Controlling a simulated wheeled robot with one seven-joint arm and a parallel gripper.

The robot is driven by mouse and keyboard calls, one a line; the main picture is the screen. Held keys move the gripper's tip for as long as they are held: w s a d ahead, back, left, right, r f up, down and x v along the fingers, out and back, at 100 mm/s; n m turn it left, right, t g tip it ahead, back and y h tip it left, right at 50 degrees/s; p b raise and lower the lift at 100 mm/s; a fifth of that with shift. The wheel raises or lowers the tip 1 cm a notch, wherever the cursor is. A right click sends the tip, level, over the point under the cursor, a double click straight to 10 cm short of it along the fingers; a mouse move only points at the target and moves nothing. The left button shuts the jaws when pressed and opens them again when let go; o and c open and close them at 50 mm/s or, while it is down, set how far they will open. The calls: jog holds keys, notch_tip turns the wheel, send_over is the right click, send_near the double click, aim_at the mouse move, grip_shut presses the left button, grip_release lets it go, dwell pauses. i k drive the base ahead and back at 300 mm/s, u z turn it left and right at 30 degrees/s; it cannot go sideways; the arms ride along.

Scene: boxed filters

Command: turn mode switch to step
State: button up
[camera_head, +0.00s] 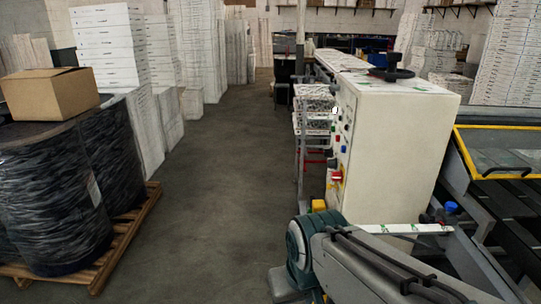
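A cream control cabinet (400,140) stands right of centre. Its narrow left face carries a control panel (346,125) with several small buttons and knobs, seen at a steep angle. A red and yellow switch (337,177) sits low on this face. Blue, red and green controls show above it. The mode switch cannot be told apart from the other controls, and its labels and setting are too small to read. My gripper is not seen in this view.
An open concrete aisle (225,150) runs left of the cabinet. Black-wrapped drums (60,200) on a wooden pallet (125,240), with a cardboard box (50,93) on top, stand at the left. White box stacks (110,50) line the aisle. A yellow-edged machine frame (500,176) is at the right.

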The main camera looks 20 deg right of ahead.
aim_at(331, 163)
jog(key=i, duration=1.25)
jog(key=z, duration=0.6)
